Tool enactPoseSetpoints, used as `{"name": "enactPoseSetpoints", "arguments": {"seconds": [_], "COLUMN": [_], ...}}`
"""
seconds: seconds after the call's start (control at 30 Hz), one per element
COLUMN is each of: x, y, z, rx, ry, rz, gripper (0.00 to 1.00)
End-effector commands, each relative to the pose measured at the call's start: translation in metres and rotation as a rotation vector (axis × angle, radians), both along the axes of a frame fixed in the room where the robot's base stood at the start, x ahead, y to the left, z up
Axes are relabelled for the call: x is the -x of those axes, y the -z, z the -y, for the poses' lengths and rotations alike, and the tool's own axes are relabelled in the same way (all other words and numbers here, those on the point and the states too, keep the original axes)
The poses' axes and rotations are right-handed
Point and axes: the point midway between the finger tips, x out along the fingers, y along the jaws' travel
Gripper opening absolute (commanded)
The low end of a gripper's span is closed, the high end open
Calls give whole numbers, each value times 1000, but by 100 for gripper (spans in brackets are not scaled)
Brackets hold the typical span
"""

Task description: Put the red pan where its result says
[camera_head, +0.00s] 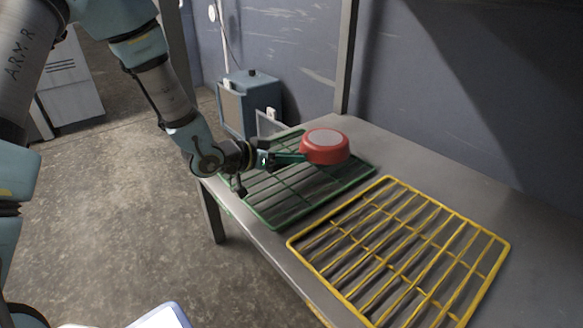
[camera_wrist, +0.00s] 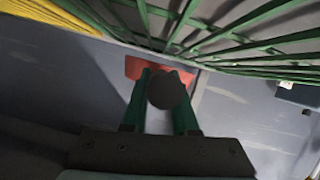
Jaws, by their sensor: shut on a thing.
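The red pan (camera_head: 324,149) is in my gripper (camera_head: 292,158), over the far part of the green rack (camera_head: 284,216) in the head view. Its grey flat face is turned up. I cannot tell whether the pan touches the rack. In the wrist view my gripper (camera_wrist: 160,112) is shut, with a dark round end between the two green fingers and part of the red pan (camera_wrist: 142,67) beyond. The green rack also shows along the top of the wrist view (camera_wrist: 252,42). The yellow rack (camera_head: 345,291) lies to the right of the green one and looks empty.
Both racks lie on a grey metal table (camera_head: 375,140) with an upright post (camera_head: 346,60) at its back edge. Bare table shows behind the racks. A blue-grey box (camera_head: 250,105) stands beyond the table by the wall.

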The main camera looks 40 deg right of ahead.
Motion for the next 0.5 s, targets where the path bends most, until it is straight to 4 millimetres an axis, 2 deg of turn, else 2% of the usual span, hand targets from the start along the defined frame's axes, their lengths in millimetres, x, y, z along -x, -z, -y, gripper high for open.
{"name": "enactPoseSetpoints", "arguments": {"seconds": [0.03,0.07,0.3,0.5], "x": [0,0,-1,0], "y": [10,11,9,15], "z": [0,0,0,0], "rx": [2,2,3,2], "ry": [0,0,-1,0], "rz": [1,2,2,2], "gripper": [0,0,0,0]}}
